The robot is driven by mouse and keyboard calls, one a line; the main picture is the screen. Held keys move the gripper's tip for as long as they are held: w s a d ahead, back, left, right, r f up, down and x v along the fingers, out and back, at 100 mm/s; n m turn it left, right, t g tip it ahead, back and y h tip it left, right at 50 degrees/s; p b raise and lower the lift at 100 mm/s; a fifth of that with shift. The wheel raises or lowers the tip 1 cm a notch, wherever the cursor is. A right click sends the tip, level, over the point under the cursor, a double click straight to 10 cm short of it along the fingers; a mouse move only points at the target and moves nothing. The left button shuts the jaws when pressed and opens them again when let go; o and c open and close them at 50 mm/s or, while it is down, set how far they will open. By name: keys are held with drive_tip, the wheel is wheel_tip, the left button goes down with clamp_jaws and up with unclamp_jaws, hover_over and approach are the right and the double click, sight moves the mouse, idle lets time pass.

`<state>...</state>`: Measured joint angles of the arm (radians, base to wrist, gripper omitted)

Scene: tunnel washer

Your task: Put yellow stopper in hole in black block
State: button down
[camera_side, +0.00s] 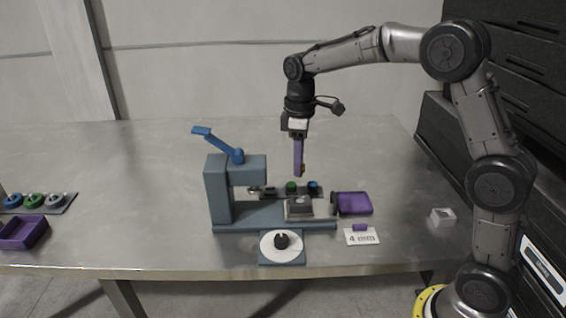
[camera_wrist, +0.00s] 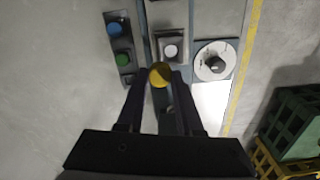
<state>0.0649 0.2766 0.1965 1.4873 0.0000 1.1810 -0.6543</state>
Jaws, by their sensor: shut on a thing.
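My gripper (camera_side: 299,172) is shut on the yellow stopper (camera_side: 303,169), holding it in the air above the blue-grey press fixture. In the wrist view the yellow stopper (camera_wrist: 160,74) sits between the two dark fingertips (camera_wrist: 160,80). The black block (camera_wrist: 118,45) lies left of it, with a blue stopper (camera_wrist: 115,30) and a green stopper (camera_wrist: 123,60) in it. In the side view the black block (camera_side: 302,192) is behind the fixture, below my gripper, with the green stopper (camera_side: 291,187) and blue stopper (camera_side: 313,187) showing. I cannot make out its empty hole clearly.
The press (camera_side: 218,190) with its blue lever (camera_side: 217,142) stands left of my gripper. The table's back is clear.

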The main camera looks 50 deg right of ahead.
drive_tip(key=shift+s+a+f, duration=0.2)
drive_tip(key=shift+s+f, duration=0.1)
drive_tip(key=shift+f, duration=0.4)
drive_tip(key=shift+s+a+f, duration=0.2)
drive_tip(key=shift+s+f, duration=0.05)
drive_tip(key=shift+f, duration=0.4)
drive_tip(key=shift+s+a+f, duration=0.2)
drive_tip(key=shift+s+f, duration=0.1)
drive_tip(key=shift+f, duration=0.4)
drive_tip(key=shift+f, duration=1.1)
idle(0.9)
drive_tip(key=shift+c, duration=0.4)
unclamp_jaws()
idle(0.3)
wheel_tip(320, 180, up, 8)
drive_tip(key=shift+f, duration=0.25)
idle(0.6)
drive_tip(key=shift+r, duration=0.1)
